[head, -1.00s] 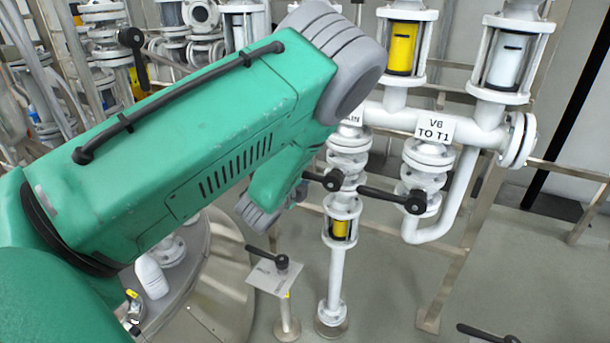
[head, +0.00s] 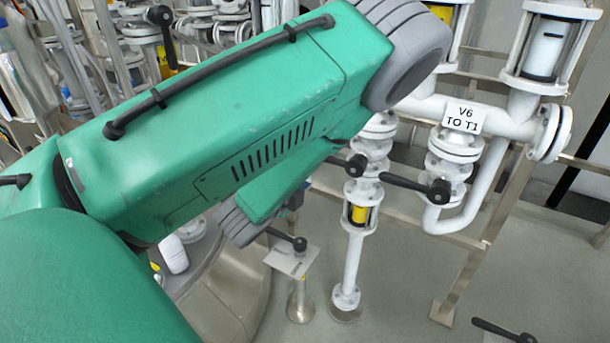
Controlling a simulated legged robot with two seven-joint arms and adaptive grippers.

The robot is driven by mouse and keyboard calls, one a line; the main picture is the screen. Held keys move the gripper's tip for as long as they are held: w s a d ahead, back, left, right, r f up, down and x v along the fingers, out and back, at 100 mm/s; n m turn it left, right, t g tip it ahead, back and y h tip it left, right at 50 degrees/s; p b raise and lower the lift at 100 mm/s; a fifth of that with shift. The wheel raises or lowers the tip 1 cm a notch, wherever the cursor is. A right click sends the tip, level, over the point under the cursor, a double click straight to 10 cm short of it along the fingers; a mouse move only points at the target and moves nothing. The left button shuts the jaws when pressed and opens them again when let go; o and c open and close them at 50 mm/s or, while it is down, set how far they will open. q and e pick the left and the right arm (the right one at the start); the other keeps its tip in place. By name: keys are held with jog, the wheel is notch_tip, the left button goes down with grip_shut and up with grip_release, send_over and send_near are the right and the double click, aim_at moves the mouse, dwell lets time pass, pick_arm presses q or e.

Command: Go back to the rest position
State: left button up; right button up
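My green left arm comes in from the left and fills much of the head view. Its gripper is hidden behind the arm links, so its fingers do not show. My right arm and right gripper are not in the picture. Behind the arm stands white pipework with a sign reading V6 TO T1 (head: 463,117). A black valve handle (head: 415,187) sits below the sign. Another black handle (head: 345,165) sits just left of it, close beside the arm's outline in the picture.
A sight glass with yellow inside (head: 358,214) is on the vertical pipe. A steel vessel (head: 225,295) is at lower left. Another black handle (head: 503,330) is at lower right. Grey floor (head: 400,290) shows between.

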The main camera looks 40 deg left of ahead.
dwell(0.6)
pick_arm(q)
jog(key=s+d+f+n+g+h, duration=0.1)
jog(key=s+d+f+n+g, duration=0.25)
jog(key=s+f, duration=0.35)
jog(key=s+d+f+n+g, duration=0.2)
jog(key=s+f+n+g, duration=0.3)
jog(key=f, duration=0.5)
jog(key=s+d+f+n+g+h, duration=0.1)
jog(key=s+d+f+n+g, duration=0.2)
jog(key=s, duration=0.4)
jog(key=s+d+f+n+g+h, duration=0.1)
jog(key=s+d+f+n+g, duration=0.1)
jog(key=s+d, duration=0.3)
jog(key=shift+s+f+n+g+h, duration=0.4)
jog(key=shift+s+n+g, duration=0.25)
jog(key=shift+s, duration=0.3)
jog(key=shift+d, duration=0.1)
